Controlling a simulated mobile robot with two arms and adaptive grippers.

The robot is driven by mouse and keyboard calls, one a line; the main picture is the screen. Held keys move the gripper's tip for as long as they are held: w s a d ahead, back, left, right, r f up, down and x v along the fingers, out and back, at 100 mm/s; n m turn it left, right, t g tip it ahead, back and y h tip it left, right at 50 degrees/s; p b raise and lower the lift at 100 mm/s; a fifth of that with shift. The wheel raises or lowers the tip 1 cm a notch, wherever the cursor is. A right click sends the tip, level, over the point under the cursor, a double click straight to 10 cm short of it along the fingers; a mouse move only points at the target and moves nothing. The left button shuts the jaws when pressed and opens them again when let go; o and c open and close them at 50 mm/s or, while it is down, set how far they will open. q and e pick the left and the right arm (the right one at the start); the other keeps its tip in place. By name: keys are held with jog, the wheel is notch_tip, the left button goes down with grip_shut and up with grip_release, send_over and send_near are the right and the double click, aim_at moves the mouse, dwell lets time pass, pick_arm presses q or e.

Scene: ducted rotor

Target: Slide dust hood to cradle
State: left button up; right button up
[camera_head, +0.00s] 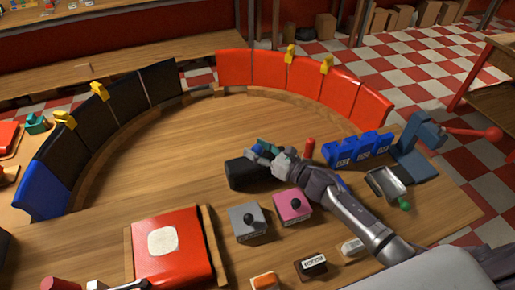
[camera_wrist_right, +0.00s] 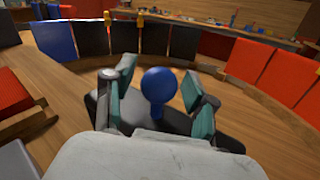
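A black block-shaped thing (camera_head: 247,172) lies on the wooden table near the middle in the head view. In the wrist view a blue round knob (camera_wrist_right: 159,85) stands up from a dark body. It may be the same thing, and I cannot tell surely whether it is the dust hood. My right gripper (camera_head: 268,155) is low over the black thing. In the wrist view its teal fingers (camera_wrist_right: 160,92) stand open on both sides of the knob, apparently with gaps. Which thing is the cradle is unclear.
A curved row of black, blue and red panels (camera_head: 248,68) with yellow clips encloses the far table. A grey block (camera_head: 248,222) and a pink block (camera_head: 291,205) with black knobs stand nearby. A red panel (camera_head: 170,275) lies between wooden rails. Table beyond my gripper is clear.

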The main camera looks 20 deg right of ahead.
grip_shut()
jog(key=shift+a, duration=0.1)
jog(key=s+a+b, duration=0.1)
jog(key=a+b, duration=0.1)
jog(key=a, duration=2.8)
jog(key=shift+b, duration=0.35)
jog(key=shift+s+r, duration=0.1)
jog(key=shift+c, duration=0.3)
grip_release()
jog(key=shift+a, duration=0.1)
jog(key=o, duration=0.3)
jog(key=shift+a, duration=0.15)
